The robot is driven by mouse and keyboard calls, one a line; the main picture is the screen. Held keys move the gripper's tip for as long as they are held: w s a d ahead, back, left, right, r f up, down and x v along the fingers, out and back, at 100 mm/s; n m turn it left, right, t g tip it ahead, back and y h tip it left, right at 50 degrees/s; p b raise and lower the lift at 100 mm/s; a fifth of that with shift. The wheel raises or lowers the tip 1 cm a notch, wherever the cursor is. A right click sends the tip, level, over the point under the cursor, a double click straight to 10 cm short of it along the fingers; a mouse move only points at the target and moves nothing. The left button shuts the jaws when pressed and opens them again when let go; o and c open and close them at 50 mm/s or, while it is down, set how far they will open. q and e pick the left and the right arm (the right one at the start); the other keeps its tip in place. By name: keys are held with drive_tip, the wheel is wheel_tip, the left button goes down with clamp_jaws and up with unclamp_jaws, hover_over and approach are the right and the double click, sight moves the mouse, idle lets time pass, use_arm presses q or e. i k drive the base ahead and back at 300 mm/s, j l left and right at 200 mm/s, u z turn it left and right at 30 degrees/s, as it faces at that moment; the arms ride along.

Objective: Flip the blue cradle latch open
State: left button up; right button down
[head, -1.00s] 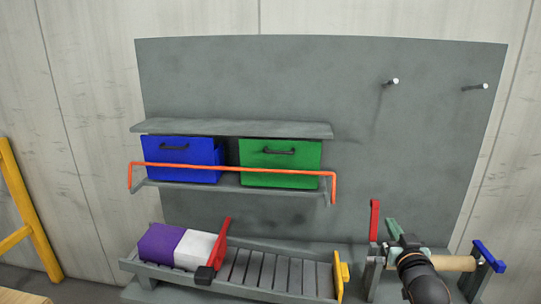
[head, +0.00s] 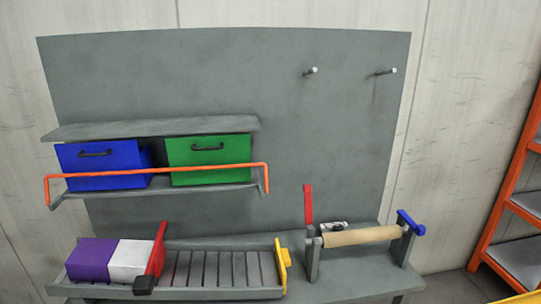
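The cradle (head: 314,262) stands at the right end of the bench, with two grey upright posts and a tan roller (head: 362,236) lying across them. The blue latch (head: 410,222) is at the top of the right post (head: 403,246). It slants down to the right, with its thicker end outermost. The red latch (head: 308,204) stands upright at the left post. Neither of my grippers is in view, and nothing touches the blue latch.
A slatted rack (head: 215,270) holds a purple and white block (head: 95,260) beside a red lever (head: 156,250); a yellow latch (head: 283,265) is at its right end. Blue (head: 100,178) and green (head: 205,172) bins sit above behind an orange bar (head: 215,167). An orange shelf (head: 505,190) stands right.

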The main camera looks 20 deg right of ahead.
sight(419, 230)
drive_tip(key=z, duration=1.65)
